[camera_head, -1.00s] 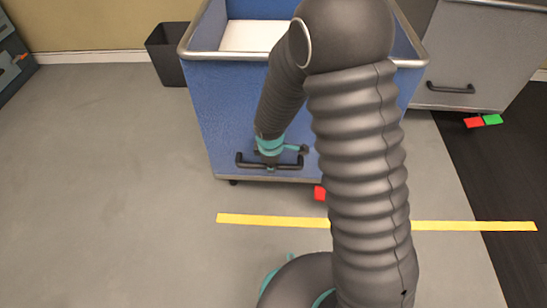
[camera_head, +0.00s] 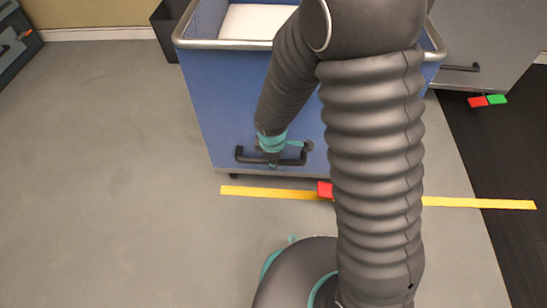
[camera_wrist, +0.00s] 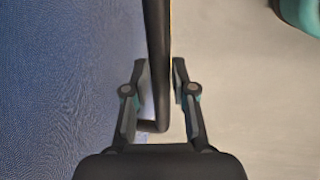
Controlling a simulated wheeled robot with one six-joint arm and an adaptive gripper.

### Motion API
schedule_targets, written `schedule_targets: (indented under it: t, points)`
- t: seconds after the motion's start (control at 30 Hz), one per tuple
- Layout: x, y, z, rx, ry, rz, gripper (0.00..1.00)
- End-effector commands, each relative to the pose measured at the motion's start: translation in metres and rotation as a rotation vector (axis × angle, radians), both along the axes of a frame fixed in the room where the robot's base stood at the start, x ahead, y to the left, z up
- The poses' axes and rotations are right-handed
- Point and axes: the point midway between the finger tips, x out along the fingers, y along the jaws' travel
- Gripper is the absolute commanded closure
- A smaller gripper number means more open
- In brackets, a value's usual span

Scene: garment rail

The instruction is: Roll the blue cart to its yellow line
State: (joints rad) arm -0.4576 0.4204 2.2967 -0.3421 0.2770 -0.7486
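The blue cart (camera_head: 225,110) stands on the grey floor, its front wall facing me. A red tab (camera_head: 325,190) at its front bottom edge overlaps the yellow line (camera_head: 265,193) in the head view. The cart's visible front bottom edge is a little beyond the line. My gripper (camera_head: 273,157) is at the black handle (camera_head: 243,157) low on that wall. In the wrist view my gripper (camera_wrist: 160,75) has a finger on each side of the handle bar (camera_wrist: 158,40), tips close against it. My arm hides the cart's right part and the line's middle.
A grey cart (camera_head: 500,45) with red and green tabs (camera_head: 487,100) stands behind at the right, beside dark flooring (camera_head: 490,150). A black bin (camera_head: 170,30) is behind at the left. The grey floor at the left is clear.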

Motion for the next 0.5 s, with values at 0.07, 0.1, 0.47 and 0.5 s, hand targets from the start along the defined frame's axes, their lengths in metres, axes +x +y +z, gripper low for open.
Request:
schedule_targets:
  t: [0.07, 0.1, 0.47, 0.5]
  points:
    - [-0.0001, -0.0001, -0.0004, 0.0, 0.0, 0.0, 0.53]
    - [0.0, 0.0003, -0.0003, 0.0, 0.0, 0.0, 0.53]
    - [0.0, 0.0021, 0.0049, 0.002, -0.004, 0.003, 0.53]
    - [-0.0004, 0.0021, 0.0079, 0.002, -0.004, 0.003, 0.53]
